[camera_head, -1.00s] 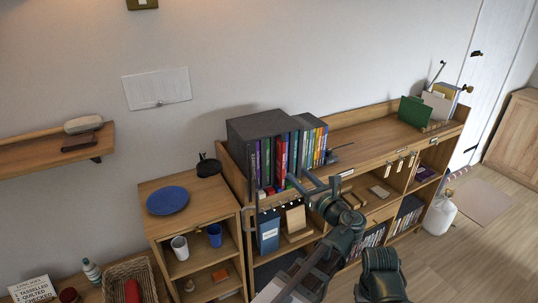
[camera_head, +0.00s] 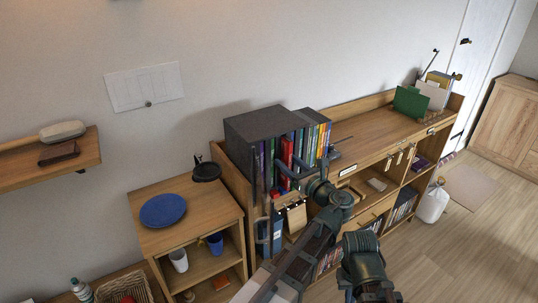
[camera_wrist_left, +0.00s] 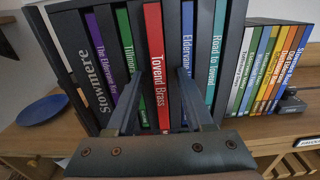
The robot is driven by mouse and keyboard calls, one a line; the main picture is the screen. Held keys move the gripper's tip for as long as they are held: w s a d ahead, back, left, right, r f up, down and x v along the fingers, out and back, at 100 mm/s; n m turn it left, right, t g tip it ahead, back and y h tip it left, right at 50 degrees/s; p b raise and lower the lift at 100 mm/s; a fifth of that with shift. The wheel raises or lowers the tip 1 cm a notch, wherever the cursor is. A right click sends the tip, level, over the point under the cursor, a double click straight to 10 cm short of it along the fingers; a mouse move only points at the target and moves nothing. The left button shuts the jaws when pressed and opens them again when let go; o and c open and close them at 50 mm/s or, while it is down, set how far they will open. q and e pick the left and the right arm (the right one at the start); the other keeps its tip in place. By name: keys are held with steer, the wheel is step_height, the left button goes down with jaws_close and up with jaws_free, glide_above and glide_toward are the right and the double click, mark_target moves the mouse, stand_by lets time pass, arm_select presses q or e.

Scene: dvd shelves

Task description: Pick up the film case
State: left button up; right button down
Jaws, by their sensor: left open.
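Several film cases stand upright in a dark holder (camera_head: 258,122) on top of the wooden shelf unit. A red case (camera_head: 286,158) stands among purple, green, blue and teal spines; its spine reads "Tovend Brass" in the left wrist view (camera_wrist_left: 156,60). My left gripper (camera_head: 281,172) is open and right in front of these cases. In the left wrist view its two fingers (camera_wrist_left: 158,85) point at the row, with the lower red spine showing between them. I cannot tell whether the fingers touch any case. My right gripper is not in view.
A second row of thinner cases (camera_wrist_left: 270,60) stands to the right. The shelf top (camera_head: 365,135) beyond is mostly clear up to a green file (camera_head: 411,103).

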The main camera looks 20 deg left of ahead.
arm_select(q)
steer(key=shift+d+r, duration=0.1)
steer(key=shift+d, duration=0.05)
jaws_close()
stand_by(0.5)
